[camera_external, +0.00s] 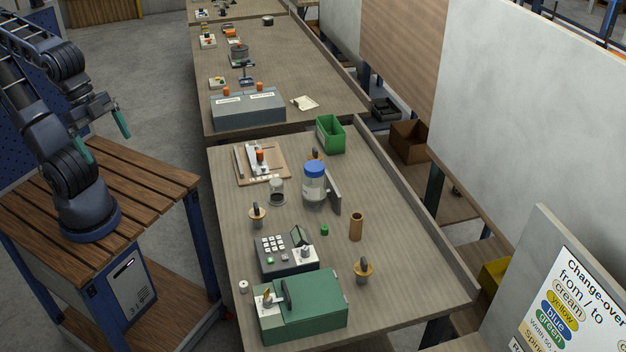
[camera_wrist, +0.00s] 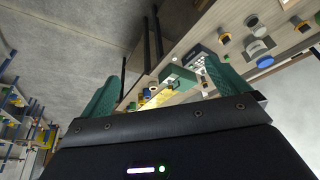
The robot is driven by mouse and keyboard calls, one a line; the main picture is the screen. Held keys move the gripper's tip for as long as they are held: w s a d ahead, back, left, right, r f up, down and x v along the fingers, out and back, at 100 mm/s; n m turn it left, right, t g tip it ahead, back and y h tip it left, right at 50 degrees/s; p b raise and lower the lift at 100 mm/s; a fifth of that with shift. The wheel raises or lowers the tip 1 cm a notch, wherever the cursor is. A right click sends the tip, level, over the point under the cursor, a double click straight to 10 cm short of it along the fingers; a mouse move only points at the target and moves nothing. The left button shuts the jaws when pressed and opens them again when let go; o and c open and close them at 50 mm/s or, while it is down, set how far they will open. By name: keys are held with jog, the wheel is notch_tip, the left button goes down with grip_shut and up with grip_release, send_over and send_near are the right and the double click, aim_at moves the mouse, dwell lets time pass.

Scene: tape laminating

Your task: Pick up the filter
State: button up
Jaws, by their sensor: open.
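No part in view is clearly marked as the filter, and I cannot tell which one it is. Candidates on the near workbench (camera_external: 235,220) are a small clear jar with a dark rim (camera_external: 277,190), an upright brown cylinder (camera_external: 356,226) and a grey panel (camera_external: 334,190) leaning beside a blue-lidded jar (camera_external: 314,183). My gripper (camera_external: 103,137) has green fingers, spread apart and empty. It hangs over my slatted wooden stand, left of the bench and well away from these parts. The wrist view shows the open fingers (camera_wrist: 164,68) with the bench in the distance.
A green machine box (camera_external: 318,308) and a keypad unit (camera_external: 287,256) stand at the bench's near end. Knobbed pieces (camera_external: 257,214) (camera_external: 362,270) stand around them. A green bin (camera_external: 330,134) and a board with a fixture (camera_external: 262,164) are at the far end.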

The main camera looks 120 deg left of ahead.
jog(key=c, duration=1.1)
jog(key=shift+o, duration=0.2)
jog(key=w+a+r+n+g, duration=0.1)
jog(key=w+r+n, duration=0.15)
jog(key=w, duration=0.55)
jog(key=w+a+r+n, duration=0.2)
jog(key=w+r, duration=0.1)
jog(key=w, duration=0.5)
jog(key=n+g, duration=0.4)
jog(key=n, duration=0.8)
send_over(363, 274)
jog(key=a, duration=0.2)
jog(key=f, duration=1.8)
jog(key=s+f, duration=0.1)
jog(key=f, duration=0.9)
jog(key=shift+d, duration=0.15)
jog(key=shift+w+f+n, duration=0.25)
jog(key=shift+f, duration=0.25)
jog(key=shift+s+f, duration=0.1)
jog(key=shift+f, duration=5.1)
